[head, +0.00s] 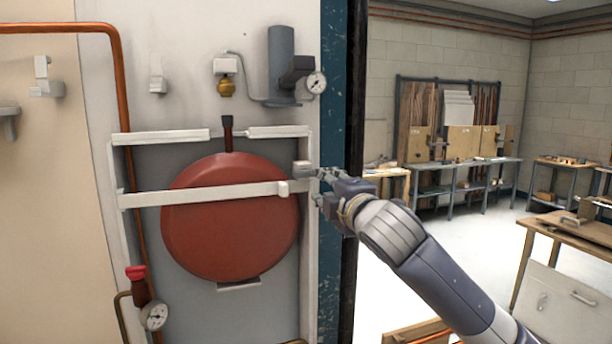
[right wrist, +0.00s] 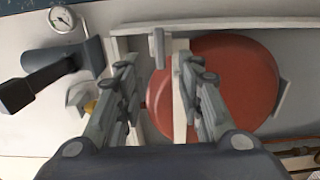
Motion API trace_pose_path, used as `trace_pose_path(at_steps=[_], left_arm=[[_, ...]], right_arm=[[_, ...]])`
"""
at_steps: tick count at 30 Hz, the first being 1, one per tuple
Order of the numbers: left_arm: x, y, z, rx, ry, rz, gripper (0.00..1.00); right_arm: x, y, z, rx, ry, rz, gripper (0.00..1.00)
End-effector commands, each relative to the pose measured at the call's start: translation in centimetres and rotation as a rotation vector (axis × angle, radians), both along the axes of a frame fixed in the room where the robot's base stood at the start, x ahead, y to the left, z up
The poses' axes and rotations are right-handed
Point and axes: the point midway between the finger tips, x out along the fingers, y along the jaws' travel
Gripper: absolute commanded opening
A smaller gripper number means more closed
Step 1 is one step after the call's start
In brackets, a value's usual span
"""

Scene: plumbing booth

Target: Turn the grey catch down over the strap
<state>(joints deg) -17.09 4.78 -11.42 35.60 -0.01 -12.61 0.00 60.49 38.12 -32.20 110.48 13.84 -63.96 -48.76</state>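The strap (head: 200,195) is a pale bar across the front of a red round vessel (head: 228,235). It ends in a small block at its right. The grey catch (head: 303,168) is a small block on the right frame rail, above the strap's right end, not over it. My right gripper (head: 321,186) is just right of the catch, fingers pointing left. In the right wrist view the gripper (right wrist: 155,70) is open, with the catch (right wrist: 157,48) showing between the fingertips and the strap (right wrist: 180,100) beside one finger. Contact cannot be told. My left gripper is not in view.
A pale frame (head: 160,137) surrounds the vessel. Above are a grey cylinder with a gauge (head: 316,82) and a brass valve (head: 226,88). A red-handled valve (head: 137,280) is lower left. A dark blue post (head: 332,290) edges the panel; workbenches stand beyond.

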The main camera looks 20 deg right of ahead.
Motion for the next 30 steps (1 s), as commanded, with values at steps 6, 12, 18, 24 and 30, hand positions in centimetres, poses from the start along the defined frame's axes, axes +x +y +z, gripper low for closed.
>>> trace_pose_path(at_steps=[6,12,18,24,30], left_arm=[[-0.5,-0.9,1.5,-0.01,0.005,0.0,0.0],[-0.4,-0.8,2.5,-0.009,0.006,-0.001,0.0],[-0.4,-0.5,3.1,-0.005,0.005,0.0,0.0],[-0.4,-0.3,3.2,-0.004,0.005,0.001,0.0],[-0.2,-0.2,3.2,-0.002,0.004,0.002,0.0]], right_arm=[[3.6,0.2,0.3,0.003,0.002,0.0,0.34],[6.6,0.2,0.3,0.003,0.001,-0.001,0.34],[8.6,0.3,0.2,0.003,0.001,0.0,0.34],[9.4,0.4,0.0,0.002,0.0,0.0,0.34],[9.5,0.3,0.0,0.002,-0.001,0.0,0.34]])
